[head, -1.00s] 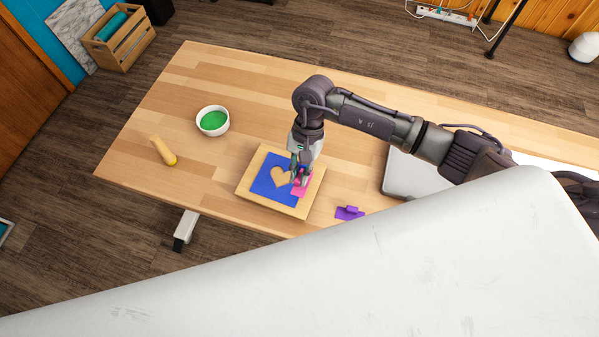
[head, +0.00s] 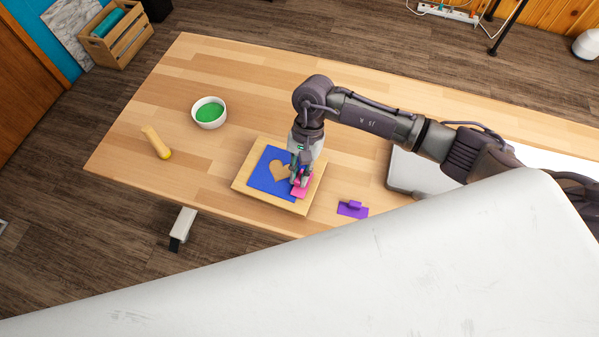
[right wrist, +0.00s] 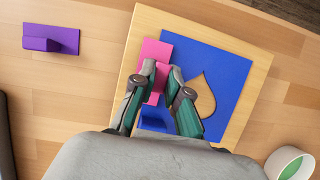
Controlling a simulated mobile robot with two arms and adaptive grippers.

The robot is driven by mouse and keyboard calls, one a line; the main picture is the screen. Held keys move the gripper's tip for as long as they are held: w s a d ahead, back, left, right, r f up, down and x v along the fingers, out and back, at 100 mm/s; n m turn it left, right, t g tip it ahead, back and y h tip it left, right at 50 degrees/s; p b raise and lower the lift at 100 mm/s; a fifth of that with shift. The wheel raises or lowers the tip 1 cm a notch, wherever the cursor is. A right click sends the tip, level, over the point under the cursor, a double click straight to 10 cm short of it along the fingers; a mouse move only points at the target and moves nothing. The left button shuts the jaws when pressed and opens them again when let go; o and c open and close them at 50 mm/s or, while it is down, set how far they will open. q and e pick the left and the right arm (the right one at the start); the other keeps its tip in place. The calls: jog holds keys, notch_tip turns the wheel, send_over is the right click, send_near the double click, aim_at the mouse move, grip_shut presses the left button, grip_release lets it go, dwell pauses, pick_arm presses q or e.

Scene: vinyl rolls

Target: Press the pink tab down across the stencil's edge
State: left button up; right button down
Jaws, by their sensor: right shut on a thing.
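The blue stencil (head: 262,180) with a heart cutout lies on a square wooden board (head: 243,179) near the table's front edge. The pink tab (head: 300,193) lies at the stencil's right side in the head view. In the right wrist view the pink tab (right wrist: 155,50) appears to span the stencil's edge, partly over bare board. My right gripper (head: 301,183) points down and is shut on the pink tab's raised grip. The fingers hide part of the tab, so I cannot tell whether it is flat all over. A raised blue block (right wrist: 152,118) shows between the fingers. My left gripper is not in view.
A purple tab (head: 353,209) lies on the table right of the board. A bowl of green stuff (head: 209,113) and a yellowish tool (head: 157,143) are to the left. A grey slab (head: 415,172) sits at the right. The table's left part is mostly clear.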

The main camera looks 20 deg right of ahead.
aim_at(300, 176)
jog(key=shift+f, duration=0.25)
jog(key=c, duration=0.6)
grip_release()
jog(key=shift+r, duration=0.2)
jog(key=shift+r+p, duration=1.2)
jog(key=shift+r, duration=2.2)
